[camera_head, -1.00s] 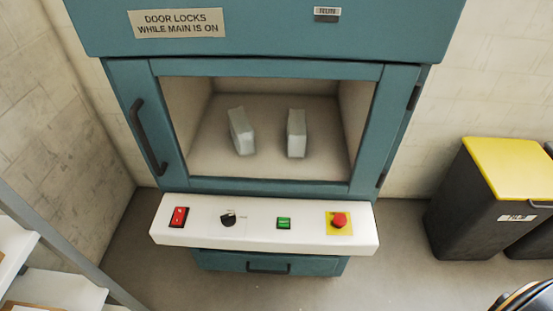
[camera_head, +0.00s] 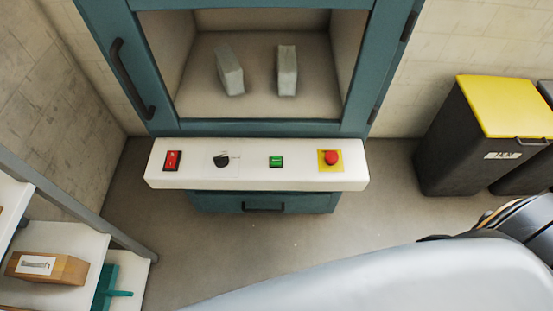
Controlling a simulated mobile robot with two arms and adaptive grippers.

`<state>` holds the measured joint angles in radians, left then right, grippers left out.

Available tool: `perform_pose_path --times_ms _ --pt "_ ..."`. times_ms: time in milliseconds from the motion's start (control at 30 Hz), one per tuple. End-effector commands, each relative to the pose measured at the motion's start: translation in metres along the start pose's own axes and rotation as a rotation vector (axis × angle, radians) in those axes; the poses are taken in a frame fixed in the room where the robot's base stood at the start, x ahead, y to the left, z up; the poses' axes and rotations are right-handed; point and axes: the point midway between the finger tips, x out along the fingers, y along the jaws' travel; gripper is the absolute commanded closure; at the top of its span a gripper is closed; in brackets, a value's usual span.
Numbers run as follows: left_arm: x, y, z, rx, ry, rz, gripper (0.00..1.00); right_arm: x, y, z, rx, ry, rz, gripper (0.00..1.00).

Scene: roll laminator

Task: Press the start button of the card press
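The teal machine (camera_head: 270,128) stands ahead with a windowed door, which looks shut, and two pale grey blocks (camera_head: 287,70) inside. A white control panel (camera_head: 255,179) juts out below the door. From left to right it carries a red rocker switch (camera_head: 172,160), a black knob (camera_head: 221,160), a green button (camera_head: 276,161) and a red mushroom button (camera_head: 331,158) on a yellow plate. The green button's marking is too small to read. A part of my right arm fills the lower right. Neither gripper is in view.
A black bin with a yellow lid (camera_head: 508,105) stands at the right by the wall. A shelf unit (camera_head: 75,240) at the lower left holds a wooden box (camera_head: 47,267) and a teal item (camera_head: 113,287). The floor before the panel is clear.

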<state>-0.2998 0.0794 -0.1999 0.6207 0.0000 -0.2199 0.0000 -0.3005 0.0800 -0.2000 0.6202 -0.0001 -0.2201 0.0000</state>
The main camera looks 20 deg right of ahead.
Motion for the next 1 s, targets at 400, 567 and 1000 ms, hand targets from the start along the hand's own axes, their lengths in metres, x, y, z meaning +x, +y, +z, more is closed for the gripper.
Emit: perform_pose_path --times_ms 400,567,1000 --pt "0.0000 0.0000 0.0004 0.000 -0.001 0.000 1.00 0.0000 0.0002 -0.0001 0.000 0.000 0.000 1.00" --pt "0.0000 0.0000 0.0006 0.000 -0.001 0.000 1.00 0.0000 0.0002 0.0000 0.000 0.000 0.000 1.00" --pt "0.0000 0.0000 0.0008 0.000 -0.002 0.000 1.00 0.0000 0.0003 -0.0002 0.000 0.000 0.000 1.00"
